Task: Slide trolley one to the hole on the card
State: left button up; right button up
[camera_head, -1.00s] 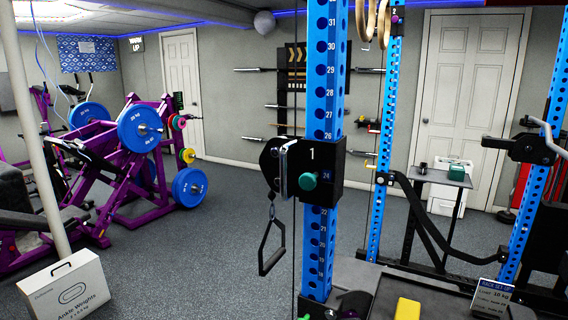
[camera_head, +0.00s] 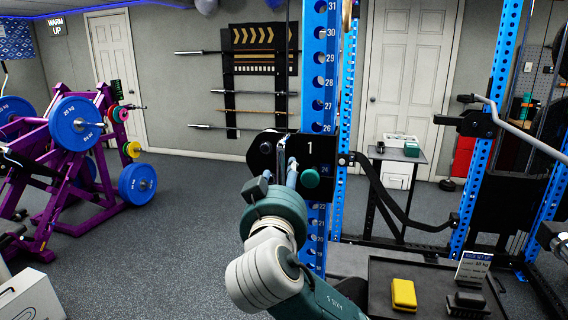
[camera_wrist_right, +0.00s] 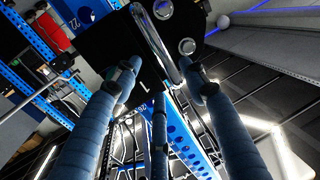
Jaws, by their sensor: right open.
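Trolley one (camera_head: 309,160) is a black block marked 1 with a green knob (camera_head: 310,178). It sits on the blue numbered upright (camera_head: 320,95), beside hole 24 and below hole 26. My right gripper (camera_head: 280,182) is at the trolley's lower left side, open. In the right wrist view its blue fingers (camera_wrist_right: 165,85) are spread below the black trolley (camera_wrist_right: 112,42) and its bright metal bar (camera_wrist_right: 158,45); contact is unclear. The card (camera_head: 473,268) stands on a black tray at lower right; its small print is mostly unreadable. My left gripper is out of view.
The black tray (camera_head: 432,308) holds a yellow block (camera_head: 404,294) and a dark block (camera_head: 467,302). A second blue upright (camera_head: 349,80) stands behind. Purple weight equipment (camera_head: 85,165) is at left. Open floor (camera_head: 190,235) lies between it and the rack.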

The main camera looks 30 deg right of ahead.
aim_at(283, 168)
jog(key=x, duration=0.3)
jog(key=shift+w+d+p, duration=0.2)
jog(key=shift+w+p, duration=0.05)
jog(key=shift+p, duration=0.1)
jog(key=x, duration=0.3)
jog(key=shift+a+p, duration=0.15)
jog(key=shift+p, duration=0.2)
jog(key=shift+w, duration=0.2)
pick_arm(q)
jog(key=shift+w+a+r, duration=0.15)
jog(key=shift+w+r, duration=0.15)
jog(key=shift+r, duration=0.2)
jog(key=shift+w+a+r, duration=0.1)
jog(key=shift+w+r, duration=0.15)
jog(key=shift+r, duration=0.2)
pick_arm(e)
grip_shut()
